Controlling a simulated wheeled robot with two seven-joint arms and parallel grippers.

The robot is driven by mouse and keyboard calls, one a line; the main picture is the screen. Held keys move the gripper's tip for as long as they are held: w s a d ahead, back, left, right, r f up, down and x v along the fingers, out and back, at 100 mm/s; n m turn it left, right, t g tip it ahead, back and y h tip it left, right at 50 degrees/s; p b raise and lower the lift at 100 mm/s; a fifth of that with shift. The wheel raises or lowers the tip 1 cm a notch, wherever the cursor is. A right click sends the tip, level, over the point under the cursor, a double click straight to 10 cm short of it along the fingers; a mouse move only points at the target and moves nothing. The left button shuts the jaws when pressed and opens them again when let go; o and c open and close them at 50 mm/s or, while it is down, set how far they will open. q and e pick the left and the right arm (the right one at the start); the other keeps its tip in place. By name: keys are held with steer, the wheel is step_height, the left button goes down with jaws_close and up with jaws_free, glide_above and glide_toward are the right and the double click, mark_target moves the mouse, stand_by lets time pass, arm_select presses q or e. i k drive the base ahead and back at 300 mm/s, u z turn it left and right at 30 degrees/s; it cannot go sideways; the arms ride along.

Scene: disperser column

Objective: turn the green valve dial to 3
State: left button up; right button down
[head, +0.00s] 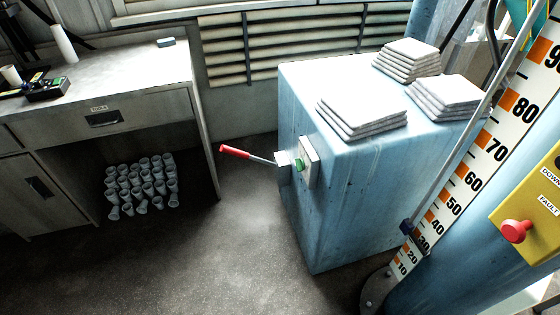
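No dial with readable numbers shows in the head view. A small green part (299,165) sits on a pale switch box (309,162) on the side of the blue cabinet (350,190); I cannot tell whether it is the valve dial. A lever with a red handle (235,152) sticks out to the left from beside that box. A teal-green shape (517,22) is cut off at the top right edge, and I cannot tell what it is. Neither of my grippers is in view.
A desk (125,75) stands at the left with several grey cups (142,185) beneath it. White slabs (362,105) lie stacked on the cabinet. A numbered scale (468,180) and a yellow panel with a red button (516,231) are at right. The middle floor is clear.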

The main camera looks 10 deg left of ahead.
mark_target(300, 164)
steer(key=u, duration=1.55)
steer(key=i, duration=2.55)
steer(key=z, duration=2.7)
